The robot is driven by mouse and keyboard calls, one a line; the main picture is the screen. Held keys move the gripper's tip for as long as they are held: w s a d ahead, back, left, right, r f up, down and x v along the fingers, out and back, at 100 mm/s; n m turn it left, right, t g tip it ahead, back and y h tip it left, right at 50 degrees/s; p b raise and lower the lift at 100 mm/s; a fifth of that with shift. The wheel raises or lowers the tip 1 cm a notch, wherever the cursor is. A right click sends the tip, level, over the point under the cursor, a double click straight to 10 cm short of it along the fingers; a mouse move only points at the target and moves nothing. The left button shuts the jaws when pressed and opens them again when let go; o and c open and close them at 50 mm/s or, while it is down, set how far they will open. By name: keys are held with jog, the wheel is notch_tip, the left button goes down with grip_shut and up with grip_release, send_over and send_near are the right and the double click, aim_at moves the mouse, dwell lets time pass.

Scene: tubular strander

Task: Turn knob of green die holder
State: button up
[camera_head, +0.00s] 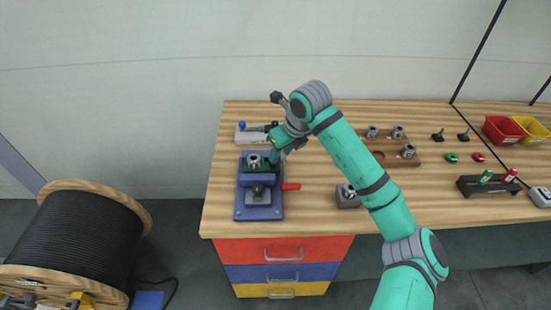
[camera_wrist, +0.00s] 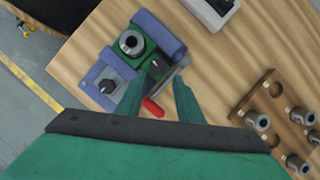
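The green die holder (camera_head: 264,169) sits in a blue vise (camera_head: 250,212) at the left of the workbench, with a round metal die (camera_head: 254,160) on it. In the wrist view, the green die holder (camera_wrist: 142,58) carries the die (camera_wrist: 131,42) and a small dark knob (camera_wrist: 155,66). My gripper (camera_head: 276,156) is above the right side of the holder. In the wrist view its two fingers (camera_wrist: 158,80) are apart, with nothing held between them. The knob shows just beyond the gap between the fingertips. Contact cannot be told.
The vise's red handle (camera_head: 291,186) sticks out to the right, below my fingers. A grey device (camera_head: 247,136) with a lever stands behind the vise. A wooden block (camera_head: 392,158) with several metal dies is to the right. A small grey block (camera_head: 346,198) stands nearer the front edge.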

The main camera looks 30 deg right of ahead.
aim_at(276, 163)
jog(key=shift+a+x, duration=0.15)
jog(key=shift+x, duration=1.1)
jog(key=shift+a+x, duration=0.1)
jog(key=shift+x, duration=1.15)
jog(key=shift+w+r, duration=0.1)
jog(key=shift+w, duration=0.1)
jog(key=c, duration=0.8)
jog(key=shift+o, duration=0.2)
